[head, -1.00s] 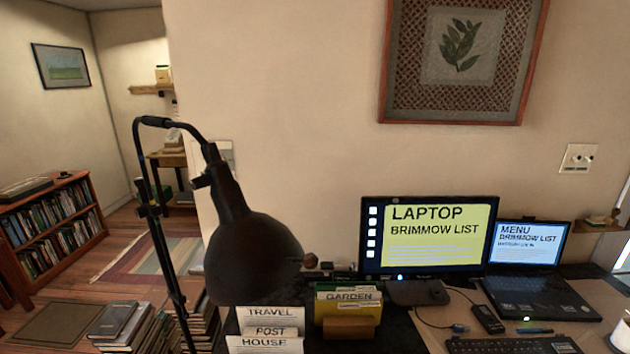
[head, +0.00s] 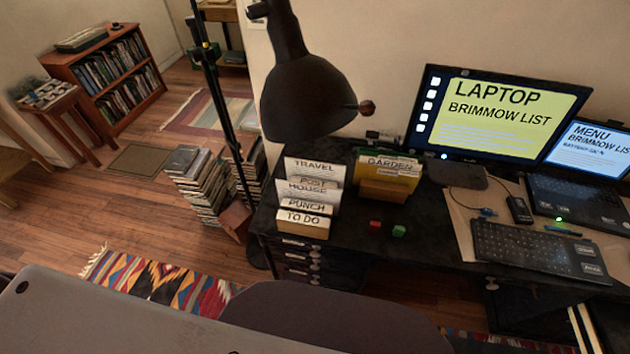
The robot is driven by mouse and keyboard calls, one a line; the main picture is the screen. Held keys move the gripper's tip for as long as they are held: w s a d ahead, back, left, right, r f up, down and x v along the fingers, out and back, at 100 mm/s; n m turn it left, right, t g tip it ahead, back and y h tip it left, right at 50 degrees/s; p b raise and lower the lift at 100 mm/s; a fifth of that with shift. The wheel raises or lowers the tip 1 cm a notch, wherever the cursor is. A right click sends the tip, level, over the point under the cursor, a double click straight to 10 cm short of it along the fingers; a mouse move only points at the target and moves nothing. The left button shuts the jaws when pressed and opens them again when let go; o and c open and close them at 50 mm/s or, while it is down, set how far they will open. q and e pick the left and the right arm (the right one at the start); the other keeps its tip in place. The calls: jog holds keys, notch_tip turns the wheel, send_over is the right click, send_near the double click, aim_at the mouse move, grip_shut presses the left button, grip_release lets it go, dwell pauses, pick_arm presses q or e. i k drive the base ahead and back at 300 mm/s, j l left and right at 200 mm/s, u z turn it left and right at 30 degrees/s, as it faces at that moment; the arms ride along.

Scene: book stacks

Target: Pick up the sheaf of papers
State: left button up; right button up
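I cannot single out a sheaf of papers for certain. On the dark desk (head: 345,240), a stepped rack holds white papers with cards reading TRAVEL (head: 314,170), POST HOUSE (head: 308,190), PUNCH (head: 304,207) and TO DO (head: 302,221). To its right stands a yellow GARDEN folder (head: 392,166) in a wooden holder. Neither of my grippers is in view.
A black lamp (head: 305,95) stands over the desk's left end. A monitor (head: 500,120), laptop (head: 590,155) and keyboard (head: 538,250) fill the right. Book stacks (head: 200,185) stand on the floor. A dark rounded shape (head: 330,320) blocks the near side.

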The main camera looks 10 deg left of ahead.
aim_at(302, 192)
jog(key=i+j+z, duration=0.1)
jog(key=j+z, duration=0.15)
jog(key=j, duration=0.25)
jog(key=j+z, duration=0.25)
jog(key=j, duration=0.2)
jog(key=j+z, duration=0.25)
jog(key=j, duration=0.25)
jog(key=j+z, duration=0.25)
jog(key=j, duration=0.25)
jog(key=k+j+z, duration=0.1)
jog(key=j+z, duration=0.15)
jog(key=j, duration=0.25)
jog(key=k+j+z, duration=0.1)
jog(key=j+z, duration=0.15)
jog(key=j, duration=0.25)
jog(key=k+j+z, duration=0.25)
jog(key=j, duration=0.15)
jog(key=k+j+z, duration=0.1)
jog(key=j+z, duration=0.15)
jog(key=j, duration=0.2)
